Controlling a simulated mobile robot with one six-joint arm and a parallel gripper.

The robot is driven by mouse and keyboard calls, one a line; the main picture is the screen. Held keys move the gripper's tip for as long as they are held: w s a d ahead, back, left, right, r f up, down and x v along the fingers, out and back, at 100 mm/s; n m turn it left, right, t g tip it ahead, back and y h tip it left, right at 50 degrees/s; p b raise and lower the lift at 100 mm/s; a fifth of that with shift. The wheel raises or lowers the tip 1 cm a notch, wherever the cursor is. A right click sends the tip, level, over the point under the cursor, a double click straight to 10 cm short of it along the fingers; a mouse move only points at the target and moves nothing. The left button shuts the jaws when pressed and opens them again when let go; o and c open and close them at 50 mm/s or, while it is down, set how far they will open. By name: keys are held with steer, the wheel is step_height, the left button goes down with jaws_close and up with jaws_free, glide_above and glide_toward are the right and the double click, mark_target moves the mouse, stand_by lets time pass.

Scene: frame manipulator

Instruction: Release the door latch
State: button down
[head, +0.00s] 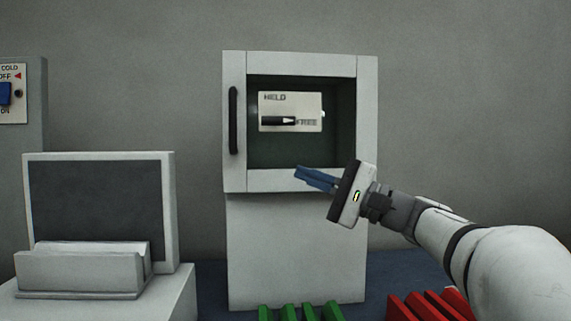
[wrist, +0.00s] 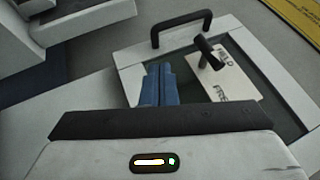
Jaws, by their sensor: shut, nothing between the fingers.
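The latch is a black lever (head: 278,121) on a white plate (head: 308,108) marked HELD above and FREE at the lower right. In the head view the lever lies about level beside the word FREE. The plate is inside the dark opening of a white-framed door (head: 235,182). My gripper (head: 298,172) has blue fingers, shut and empty, in front of the door's lower frame and below the plate. In the wrist view the fingers (wrist: 158,70) are left of the lever (wrist: 208,52) and plate (wrist: 235,80), apart from both.
A black door handle (head: 233,120) is on the door's left side. A grey panel with a stand (head: 100,205) is at left. A blue switch (head: 5,94) is at the far left. Green (head: 300,311) and red (head: 432,305) slatted objects are at the bottom.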

steer(key=shift+v, duration=1.15)
steer(key=shift+a, duration=0.1)
steer(key=s+a+f+n+g+h+p, duration=0.1)
steer(key=s+a+f+g+h+p, duration=0.4)
steer(key=s+f+h+p, duration=0.8)
steer(key=s+d+f+n+g+h+p, duration=0.1)
steer(key=s+d+f+n+h+p, duration=0.2)
steer(key=s+d+n+h+p, duration=0.3)
steer(key=shift+s+d+f+g+p, duration=0.25)
steer(key=shift+s+d+g+p, duration=0.2)
steer(key=shift+d+p, duration=2)
